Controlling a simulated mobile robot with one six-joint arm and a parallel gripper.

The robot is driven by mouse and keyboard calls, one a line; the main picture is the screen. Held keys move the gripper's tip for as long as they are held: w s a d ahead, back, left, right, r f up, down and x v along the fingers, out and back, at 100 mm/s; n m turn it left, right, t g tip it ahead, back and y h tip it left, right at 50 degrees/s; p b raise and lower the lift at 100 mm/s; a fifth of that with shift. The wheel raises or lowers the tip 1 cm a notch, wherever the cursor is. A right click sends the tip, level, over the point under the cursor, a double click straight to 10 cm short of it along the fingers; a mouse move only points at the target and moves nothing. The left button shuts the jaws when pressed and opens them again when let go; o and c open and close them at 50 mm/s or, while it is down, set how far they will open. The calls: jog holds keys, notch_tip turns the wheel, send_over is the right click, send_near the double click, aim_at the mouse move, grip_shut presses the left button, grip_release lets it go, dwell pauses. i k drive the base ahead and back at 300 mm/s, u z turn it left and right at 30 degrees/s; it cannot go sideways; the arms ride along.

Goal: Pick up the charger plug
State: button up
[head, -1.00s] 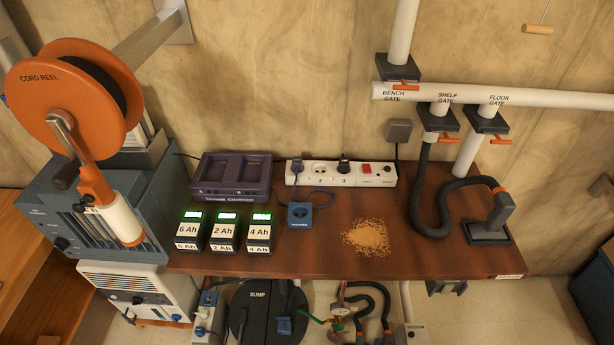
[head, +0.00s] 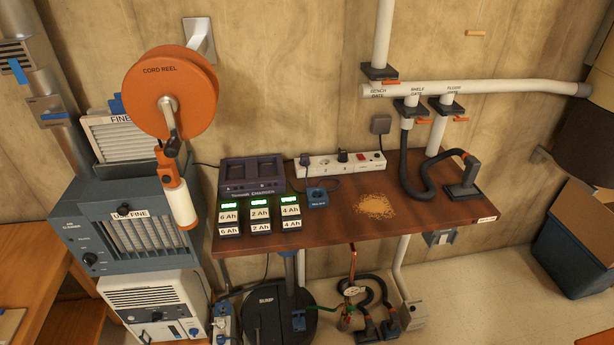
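A purple plug (head: 304,159) stands in the left end of the white power strip (head: 328,164) at the back of the brown bench (head: 350,228). Its colour matches the purple battery charger (head: 251,175) to its left. A dark plug (head: 343,155) stands in the same strip, further right. A small blue block (head: 317,197) with a thin cord and an unreadable label lies in front of the strip. I cannot tell for certain which of these is the charger plug. My gripper is not in view.
Labelled batteries (head: 260,216) with green lights stand left of the blue block. A sawdust pile (head: 376,206) lies to its right. A black hose (head: 417,185) rises at the bench's right. An orange cord reel (head: 168,92) and blue air cleaner (head: 130,235) stand left.

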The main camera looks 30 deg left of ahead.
aim_at(304, 159)
jog(key=k, duration=1.3)
jog(key=u, duration=3.7)
jog(key=i, duration=0.1)
jog(key=z, duration=2.25)
jog(key=i, duration=1)
jog(key=u, duration=0.05)
